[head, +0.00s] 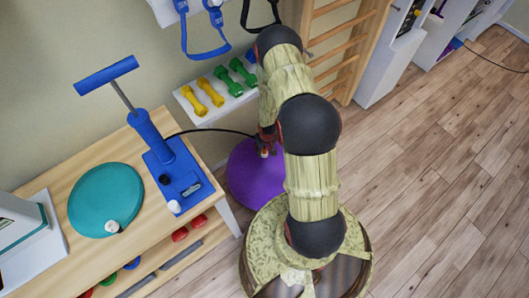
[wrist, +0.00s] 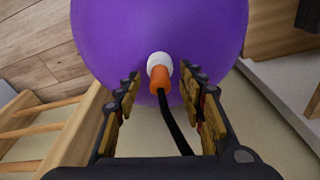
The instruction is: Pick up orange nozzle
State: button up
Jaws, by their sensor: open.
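The orange nozzle (wrist: 160,78) has a white tip (wrist: 158,60) and a black hose (wrist: 174,120) running back from it. In the wrist view it lies between the two fingers of my gripper (wrist: 161,76), with a visible gap on each side. The fingers are open and hold nothing. The white tip is in front of the purple ball (wrist: 160,25); I cannot tell whether it touches it. In the head view my gripper (head: 266,140) is low beside the purple ball (head: 250,178), and my arm hides part of the ball.
A blue hand pump (head: 165,165) and a teal disc (head: 105,198) stand on the wooden table (head: 75,172). The hose (head: 215,130) runs from the pump towards my gripper. A white shelf with dumbbells (head: 217,95) and wooden wall bars (head: 340,40) are close behind. Floor at right is free.

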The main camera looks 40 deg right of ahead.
jog(key=shift+c, duration=1.1)
jog(key=c, duration=0.7)
jog(key=shift+r, duration=0.1)
grip_shut()
